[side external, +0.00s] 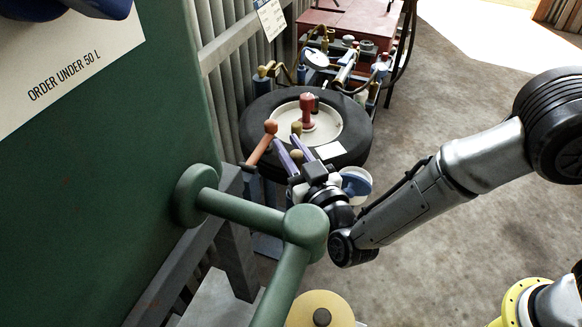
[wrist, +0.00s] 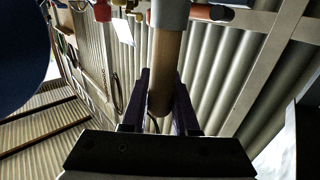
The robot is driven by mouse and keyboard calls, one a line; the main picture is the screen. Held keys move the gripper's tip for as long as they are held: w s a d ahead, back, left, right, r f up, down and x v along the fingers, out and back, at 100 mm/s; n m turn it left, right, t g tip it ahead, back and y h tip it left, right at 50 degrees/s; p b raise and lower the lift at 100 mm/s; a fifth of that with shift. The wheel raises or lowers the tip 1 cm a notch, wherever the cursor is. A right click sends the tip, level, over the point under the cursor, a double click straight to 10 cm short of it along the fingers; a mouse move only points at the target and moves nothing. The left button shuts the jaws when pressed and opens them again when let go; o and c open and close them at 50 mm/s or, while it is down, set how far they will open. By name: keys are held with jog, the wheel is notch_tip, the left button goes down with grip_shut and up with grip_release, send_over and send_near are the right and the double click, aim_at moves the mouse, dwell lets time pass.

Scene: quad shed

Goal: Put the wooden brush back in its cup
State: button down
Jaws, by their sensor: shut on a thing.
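My gripper (side external: 287,148) is shut on the wooden brush, with its purple fingers on both sides of the handle. In the wrist view, the brush's pale wooden handle (wrist: 163,72) runs between the fingers (wrist: 161,95), its rounded end towards my palm. A grey section (wrist: 170,13) sits at the far end of the handle; the bristles cannot be made out. In the side view, a small tan round end (side external: 296,155) shows between the fingers. A white round container with blue inside (side external: 357,187) stands just right of my gripper; I cannot tell whether it is the brush's cup.
A tyre with a pale hub (side external: 352,148) lies behind my gripper. A thick green pipe (side external: 292,225) crosses in front, beside a large green tank (side external: 90,180). Gauges and hoses crowd the back. Open concrete floor lies right.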

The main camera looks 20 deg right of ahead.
jog(key=shift+f, duration=2.1)
jog(key=shift+f, duration=0.15)
jog(key=c, duration=0.7)
grip_release()
jog(key=s, duration=0.7)
jog(key=shift+s+r, duration=0.2)
jog(key=shift+s, duration=0.05)
